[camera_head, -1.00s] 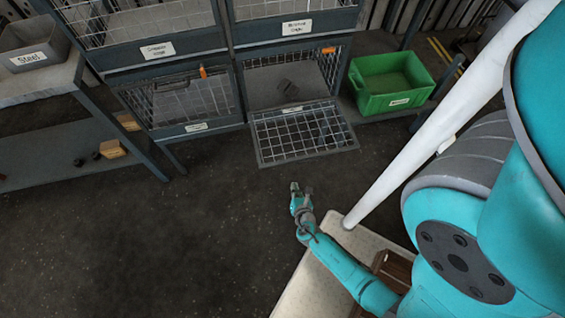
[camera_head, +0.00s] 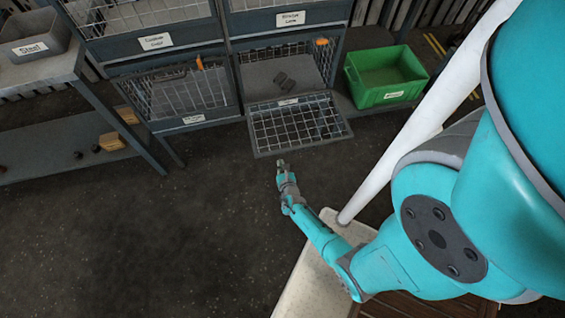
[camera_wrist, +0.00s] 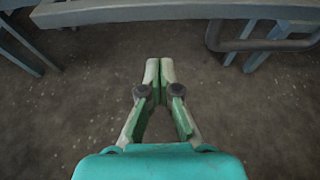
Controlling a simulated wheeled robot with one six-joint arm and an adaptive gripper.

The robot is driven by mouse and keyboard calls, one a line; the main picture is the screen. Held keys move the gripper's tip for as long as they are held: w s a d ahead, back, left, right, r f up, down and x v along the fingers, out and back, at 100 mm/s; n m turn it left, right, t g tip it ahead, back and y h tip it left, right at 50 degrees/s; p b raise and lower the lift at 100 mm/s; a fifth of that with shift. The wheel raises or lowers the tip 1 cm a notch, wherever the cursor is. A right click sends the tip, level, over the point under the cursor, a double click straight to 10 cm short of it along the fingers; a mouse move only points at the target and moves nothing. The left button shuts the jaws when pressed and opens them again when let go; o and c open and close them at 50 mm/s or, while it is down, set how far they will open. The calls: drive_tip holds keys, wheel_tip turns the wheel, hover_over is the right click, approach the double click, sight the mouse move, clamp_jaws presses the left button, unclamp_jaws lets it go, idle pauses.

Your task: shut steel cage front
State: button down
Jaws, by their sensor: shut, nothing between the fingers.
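A wire-mesh cage front (camera_head: 262,151) hangs folded down and out from the lower right cage (camera_head: 243,75) of the rack in the head view. Its small label (camera_head: 288,102) is too small to read. An orange latch (camera_head: 321,42) shows at that cage's top right. In the wrist view my gripper (camera_wrist: 160,62) is shut and empty, over the floor.
The lower left cage (camera_head: 193,119) has its mesh front up. A green bin (camera_head: 390,96) stands right of the open cage. A bench with a grey bin labelled Steel (camera_head: 30,48) is at left. Grey bars, one with a handle (camera_wrist: 262,44), cross the wrist view's top. Floor is clear.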

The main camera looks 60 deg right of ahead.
drive_tip(key=shift+w+d+r, duration=0.15)
drive_tip(key=shift+d+r, duration=0.05)
drive_tip(key=shift+r, duration=0.4)
drive_tip(key=shift+w+d+r, duration=0.15)
drive_tip(key=shift+r, duration=0.4)
drive_tip(key=shift+w+d+r, duration=0.15)
drive_tip(key=shift+d+r, duration=0.05)
drive_tip(key=shift+r, duration=0.4)
drive_tip(key=shift+r, duration=0.2)
